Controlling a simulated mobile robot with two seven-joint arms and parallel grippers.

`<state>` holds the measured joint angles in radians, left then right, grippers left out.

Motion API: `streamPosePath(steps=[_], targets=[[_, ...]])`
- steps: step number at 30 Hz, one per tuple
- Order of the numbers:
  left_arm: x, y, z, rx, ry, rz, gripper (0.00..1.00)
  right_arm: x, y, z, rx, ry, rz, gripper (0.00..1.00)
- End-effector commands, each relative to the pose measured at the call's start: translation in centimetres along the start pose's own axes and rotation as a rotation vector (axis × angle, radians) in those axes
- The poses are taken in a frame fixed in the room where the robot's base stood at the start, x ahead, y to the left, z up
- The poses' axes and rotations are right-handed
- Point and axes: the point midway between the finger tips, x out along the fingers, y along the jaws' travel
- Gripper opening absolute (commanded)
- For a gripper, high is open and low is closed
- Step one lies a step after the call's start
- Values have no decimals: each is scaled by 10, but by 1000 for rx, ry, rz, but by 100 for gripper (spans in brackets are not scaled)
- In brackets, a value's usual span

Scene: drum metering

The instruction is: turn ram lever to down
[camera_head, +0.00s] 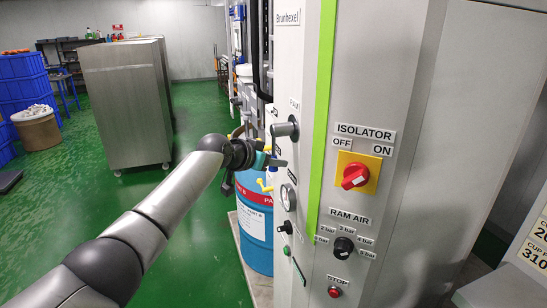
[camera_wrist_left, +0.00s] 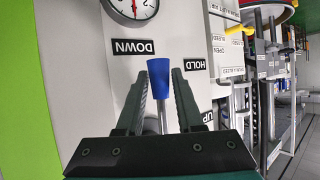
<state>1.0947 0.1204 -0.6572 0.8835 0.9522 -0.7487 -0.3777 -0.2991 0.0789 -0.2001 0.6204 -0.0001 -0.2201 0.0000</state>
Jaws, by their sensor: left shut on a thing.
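The ram lever (camera_wrist_left: 159,80) has a blue knob on a thin metal shaft and stands between the two dark fingers of my left gripper (camera_wrist_left: 162,73) in the left wrist view. The gripper is shut on it. Upside-down labels DOWN (camera_wrist_left: 133,47), HOLD (camera_wrist_left: 195,63) and UP (camera_wrist_left: 208,118) surround the lever. The knob appears between DOWN and HOLD; its exact setting is hard to tell. In the head view, my left gripper (camera_head: 270,161) is beside the cabinet's left face and hides most of the lever. My right gripper is not in view.
A gauge (camera_head: 288,197) and a grey handle (camera_head: 285,130) sit on the cabinet's side near my gripper. The front panel carries a red isolator knob (camera_head: 355,176) and a black ram air knob (camera_head: 344,246). A blue drum (camera_head: 256,235) stands behind my left arm.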

Motion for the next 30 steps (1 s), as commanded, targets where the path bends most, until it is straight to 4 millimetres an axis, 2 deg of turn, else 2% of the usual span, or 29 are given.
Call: streamPosePath(steps=[20, 21, 28, 30], targets=[[1, 1, 2, -46, -37, 26, 0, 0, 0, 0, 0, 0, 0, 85], [1, 1, 2, -46, -37, 26, 39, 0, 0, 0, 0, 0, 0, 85], [0, 1, 1, -44, -35, 25, 65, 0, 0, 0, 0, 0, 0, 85], [0, 0, 1, -44, -34, 25, 66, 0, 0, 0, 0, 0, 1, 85]])
